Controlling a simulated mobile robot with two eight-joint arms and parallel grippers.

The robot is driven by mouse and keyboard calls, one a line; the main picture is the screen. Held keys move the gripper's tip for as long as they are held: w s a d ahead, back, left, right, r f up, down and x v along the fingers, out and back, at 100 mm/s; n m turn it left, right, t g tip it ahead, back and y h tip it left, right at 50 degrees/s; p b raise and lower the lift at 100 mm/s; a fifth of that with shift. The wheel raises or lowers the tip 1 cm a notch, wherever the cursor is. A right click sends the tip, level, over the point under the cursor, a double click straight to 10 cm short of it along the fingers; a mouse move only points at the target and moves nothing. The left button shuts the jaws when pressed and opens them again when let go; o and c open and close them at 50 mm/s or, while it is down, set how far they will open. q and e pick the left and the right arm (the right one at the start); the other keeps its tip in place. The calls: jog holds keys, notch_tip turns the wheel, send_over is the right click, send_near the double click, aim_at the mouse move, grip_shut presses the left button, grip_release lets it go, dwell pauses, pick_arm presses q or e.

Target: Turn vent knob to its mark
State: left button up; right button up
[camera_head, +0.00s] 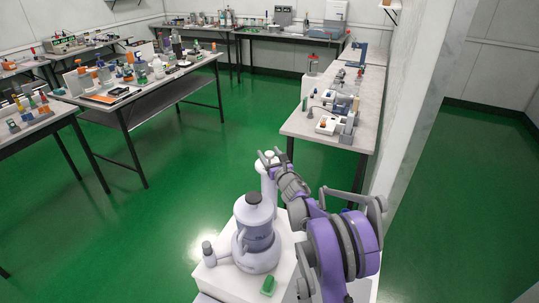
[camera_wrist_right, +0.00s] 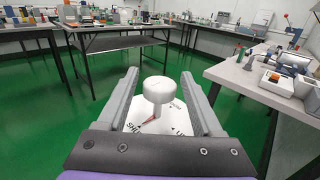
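In the right wrist view a white round knob (camera_wrist_right: 157,90) stands on a white dial plate (camera_wrist_right: 163,127) with dark lettering and small dark marks. One label at the left reads like "SHU"; the others are partly hidden. A small red stripe shows beneath the knob, near the left lettering. My right gripper (camera_wrist_right: 158,85) is open, one finger on each side of the knob, with a gap on both sides. In the head view my right gripper (camera_head: 270,157) is at the top of a white post (camera_head: 268,184); the knob is not clear there. My left gripper is not in view.
A purple and white vessel with a dark cap (camera_head: 257,235) stands close to the post on a white top, with a green piece (camera_head: 268,285) beside it. A bench with instruments (camera_head: 312,128) stands ahead right. Other benches (camera_head: 128,95) stand left. Green floor lies clear between.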

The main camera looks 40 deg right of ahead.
grip_shut()
jog(key=shift+n+y, duration=0.5)
jog(key=shift+y, duration=0.3)
jog(key=n+y, duration=0.2)
jog(key=y, duration=0.1)
jog(key=n+y, duration=0.2)
jog(key=y, duration=0.2)
jog(key=shift+d+n+t+p, duration=0.1)
jog(key=shift+n+t+p, duration=0.2)
jog(key=shift+p, duration=0.1)
jog(key=n+g+y, duration=0.1)
jog(key=y, duration=0.1)
jog(key=n+g+y+p, duration=0.1)
jog(key=n+y, duration=0.1)
jog(key=y, duration=0.1)
jog(key=shift+n, duration=0.3)
jog(key=shift+n+g+y, duration=0.9)
jog(key=shift+n+y, duration=0.2)
jog(key=shift+y, duration=0.6)
jog(key=shift+n+g+y+p, duration=0.4)
jog(key=shift+n+g+y, duration=0.2)
jog(key=shift+y, duration=0.1)
jog(key=shift+o, duration=1.2)
grip_release()
